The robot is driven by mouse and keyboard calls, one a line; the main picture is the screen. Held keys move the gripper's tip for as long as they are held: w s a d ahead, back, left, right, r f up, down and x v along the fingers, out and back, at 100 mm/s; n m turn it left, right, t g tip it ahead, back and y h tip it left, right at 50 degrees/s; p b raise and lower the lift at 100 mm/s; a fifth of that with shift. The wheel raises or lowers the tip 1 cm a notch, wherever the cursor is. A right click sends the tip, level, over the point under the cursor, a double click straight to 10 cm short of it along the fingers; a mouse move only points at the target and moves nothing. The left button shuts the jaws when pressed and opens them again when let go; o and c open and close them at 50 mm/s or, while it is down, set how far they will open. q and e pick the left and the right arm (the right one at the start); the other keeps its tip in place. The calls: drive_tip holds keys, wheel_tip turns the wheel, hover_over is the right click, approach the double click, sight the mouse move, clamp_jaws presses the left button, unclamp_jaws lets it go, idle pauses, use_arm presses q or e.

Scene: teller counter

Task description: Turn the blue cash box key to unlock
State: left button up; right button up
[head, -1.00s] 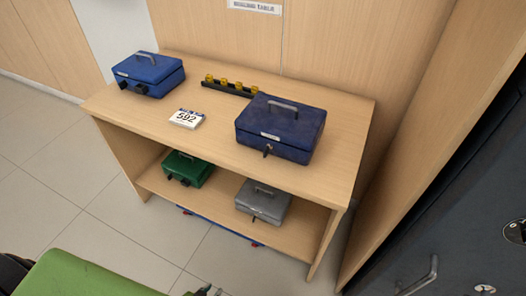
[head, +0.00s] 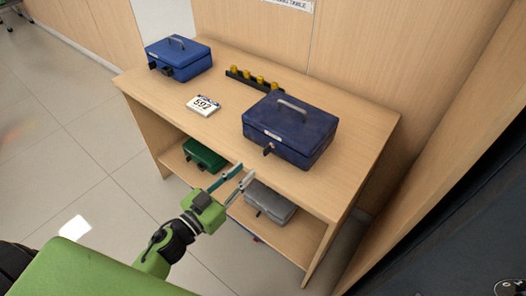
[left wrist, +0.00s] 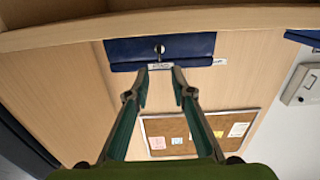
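A large dark blue cash box (head: 312,128) with a grey handle sits on the right part of the table top. A small key (head: 268,150) sticks out of the lock on its front. A second blue cash box (head: 187,62) stands at the far left of the table, with dark pieces on its front. My left gripper (head: 235,172) is open and empty, in front of the table edge, apart from the key. In the left wrist view, the key (left wrist: 159,49) shows on the blue front, beyond and between the open fingers. My right gripper is not in view.
The wooden table (head: 225,129) also bears a 592 number card (head: 203,105) and a black rack (head: 262,83) with several yellow pieces. A green box (head: 203,154) and a grey box (head: 270,200) stand on the lower shelf. A dark cabinet (head: 460,220) is at the right.

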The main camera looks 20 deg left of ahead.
sight(264, 153)
use_arm(q)
drive_tip(key=x, duration=1)
drive_tip(key=shift+p, duration=0.35)
drive_tip(key=shift+c, duration=0.3)
clamp_jaws()
